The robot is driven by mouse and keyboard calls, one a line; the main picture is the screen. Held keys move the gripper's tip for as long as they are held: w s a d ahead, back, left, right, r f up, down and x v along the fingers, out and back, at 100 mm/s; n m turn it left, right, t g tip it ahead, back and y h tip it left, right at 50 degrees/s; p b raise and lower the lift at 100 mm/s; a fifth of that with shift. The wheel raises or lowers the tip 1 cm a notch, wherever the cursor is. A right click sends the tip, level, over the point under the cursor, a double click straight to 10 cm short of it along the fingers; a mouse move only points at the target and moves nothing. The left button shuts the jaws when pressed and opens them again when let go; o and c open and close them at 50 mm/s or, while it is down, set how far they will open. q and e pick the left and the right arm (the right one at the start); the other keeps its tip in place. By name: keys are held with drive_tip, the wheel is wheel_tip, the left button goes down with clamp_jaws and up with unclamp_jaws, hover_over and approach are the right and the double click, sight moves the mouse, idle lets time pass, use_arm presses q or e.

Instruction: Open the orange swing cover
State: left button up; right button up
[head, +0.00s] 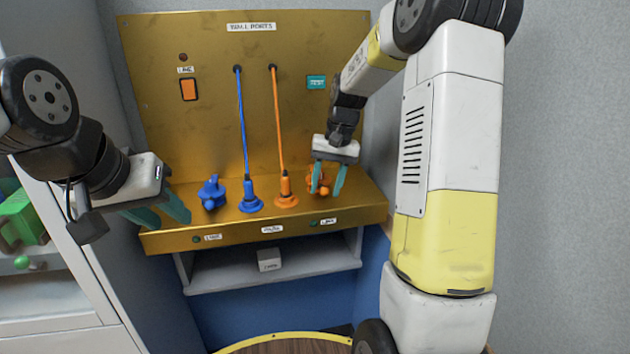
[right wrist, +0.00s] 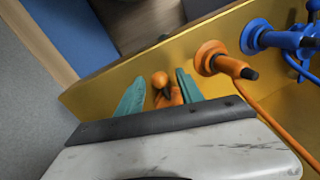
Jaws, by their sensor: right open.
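The orange swing cover (head: 322,183) is a small orange piece with a round knob at the right end of the brass ledge. It also shows in the right wrist view (right wrist: 160,80), partly hidden behind my gripper body. My right gripper (head: 328,191) is open above the ledge, with one teal finger on each side of the orange piece. In the right wrist view small gaps show between the fingers and the knob. I cannot tell how far the cover is swung. My left gripper (head: 172,222) is open and empty at the ledge's left end.
A blue fitting (head: 211,192), a blue plug (head: 250,198) and an orange plug (head: 285,190) with cords stand along the brass ledge (head: 215,224). The brass back panel (head: 210,110) rises behind.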

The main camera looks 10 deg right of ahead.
clamp_jaws()
idle(1.4)
